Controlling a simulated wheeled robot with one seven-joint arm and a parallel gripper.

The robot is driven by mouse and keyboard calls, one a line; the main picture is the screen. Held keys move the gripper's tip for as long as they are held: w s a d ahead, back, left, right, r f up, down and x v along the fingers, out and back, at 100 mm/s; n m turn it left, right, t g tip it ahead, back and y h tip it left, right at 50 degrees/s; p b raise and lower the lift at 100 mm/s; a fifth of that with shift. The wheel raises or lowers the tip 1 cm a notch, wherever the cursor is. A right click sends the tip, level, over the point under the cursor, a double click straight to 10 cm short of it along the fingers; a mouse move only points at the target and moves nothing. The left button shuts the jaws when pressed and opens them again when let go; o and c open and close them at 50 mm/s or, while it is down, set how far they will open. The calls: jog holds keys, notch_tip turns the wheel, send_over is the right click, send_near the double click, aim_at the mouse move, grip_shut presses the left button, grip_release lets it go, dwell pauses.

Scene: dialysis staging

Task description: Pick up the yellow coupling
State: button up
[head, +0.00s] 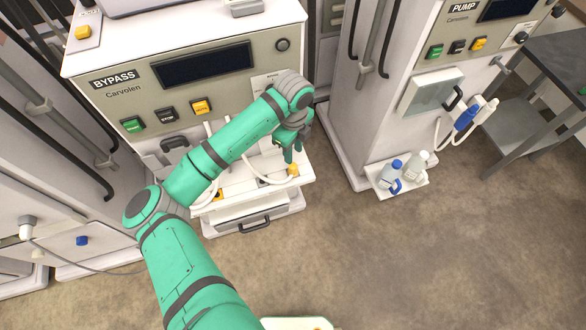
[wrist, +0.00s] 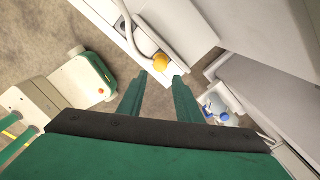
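A small yellow coupling (head: 293,169) sits at the right end of the white shelf (head: 240,186) on the front of the BYPASS machine, by a white hose. It also shows in the wrist view (wrist: 160,60), just beyond the fingertips. My gripper (head: 293,153) is above the coupling, fingers pointing down. In the wrist view my gripper (wrist: 160,76) has its two green fingers apart with nothing between them. Another yellow piece (head: 218,195) is at the left of the same shelf, partly hidden near my arm.
The BYPASS machine (head: 190,80) rises behind the shelf. A PUMP machine (head: 385,110) stands at right, with a small white tray (head: 385,184) of bottles low on its front. A grey side table (head: 525,110) is farther right. The floor in front is clear.

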aim_at(293, 165)
notch_tip(293, 165, down, 11)
jog(key=shift+r, duration=0.2)
grip_shut()
dwell(0.4)
